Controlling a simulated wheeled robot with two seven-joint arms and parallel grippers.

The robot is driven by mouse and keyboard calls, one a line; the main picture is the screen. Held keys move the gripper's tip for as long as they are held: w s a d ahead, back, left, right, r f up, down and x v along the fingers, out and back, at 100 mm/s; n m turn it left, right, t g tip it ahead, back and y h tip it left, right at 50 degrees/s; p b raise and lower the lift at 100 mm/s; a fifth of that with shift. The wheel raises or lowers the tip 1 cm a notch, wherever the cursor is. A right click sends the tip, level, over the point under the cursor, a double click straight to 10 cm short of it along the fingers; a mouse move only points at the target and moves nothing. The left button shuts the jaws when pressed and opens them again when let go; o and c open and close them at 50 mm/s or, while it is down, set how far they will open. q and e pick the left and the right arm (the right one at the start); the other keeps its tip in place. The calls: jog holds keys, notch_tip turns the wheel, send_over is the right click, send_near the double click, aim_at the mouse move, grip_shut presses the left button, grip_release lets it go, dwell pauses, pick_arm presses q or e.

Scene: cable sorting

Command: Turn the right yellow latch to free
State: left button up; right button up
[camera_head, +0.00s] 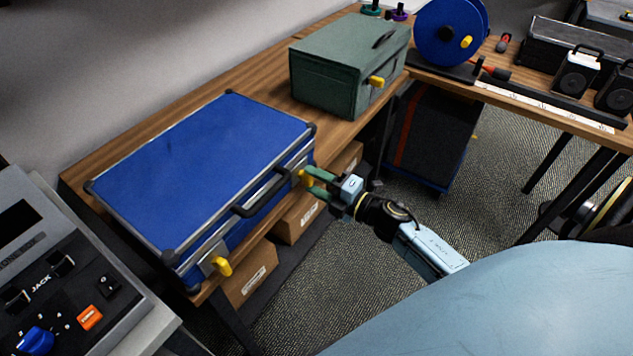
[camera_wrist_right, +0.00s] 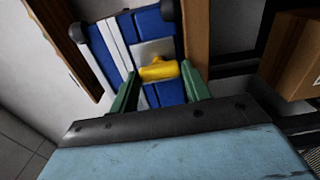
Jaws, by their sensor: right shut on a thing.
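A blue case (camera_head: 205,170) with metal edges and black corners lies closed on the wooden bench, its black handle (camera_head: 265,195) facing the front. The right yellow latch (camera_head: 306,178) is at the right end of its front; it also shows in the right wrist view (camera_wrist_right: 158,71). My right gripper (camera_head: 315,182) has its green fingers at this latch, shut on it. In the right wrist view the green fingers (camera_wrist_right: 160,88) stand on either side of the latch. The left yellow latch (camera_head: 221,266) is at the front's left end. My left gripper is not in view.
A green metal box (camera_head: 345,70) with its own yellow latch (camera_head: 376,82) stands behind the case on the bench. Cardboard boxes (camera_head: 297,218) sit on a shelf below. A grey control panel (camera_head: 70,285) is at the left. Open carpet lies right of the bench.

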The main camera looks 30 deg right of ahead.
jog(key=o, duration=1)
jog(key=v, duration=1.3)
jog(key=shift+s, duration=0.2)
jog(key=shift+d+f, duration=0.1)
jog(key=s+f+m+g+h, duration=0.35)
jog(key=f+m, duration=0.35)
jog(key=f, duration=0.7)
jog(key=s+f+m+g+h, duration=0.4)
jog(key=f+m, duration=0.3)
jog(key=f, duration=0.6)
jog(key=s+a+f+m+g, duration=0.3)
jog(key=s+f, duration=0.4)
jog(key=s, duration=0.4)
jog(key=s+a+f+m+g, duration=0.3)
jog(key=s+f+g, duration=0.2)
jog(key=s, duration=0.7)
notch_tip(320, 180, down, 2)
jog(key=shift+s+a+f, duration=0.1)
jog(key=shift+s+a, duration=0.2)
jog(key=shift+a, duration=0.1)
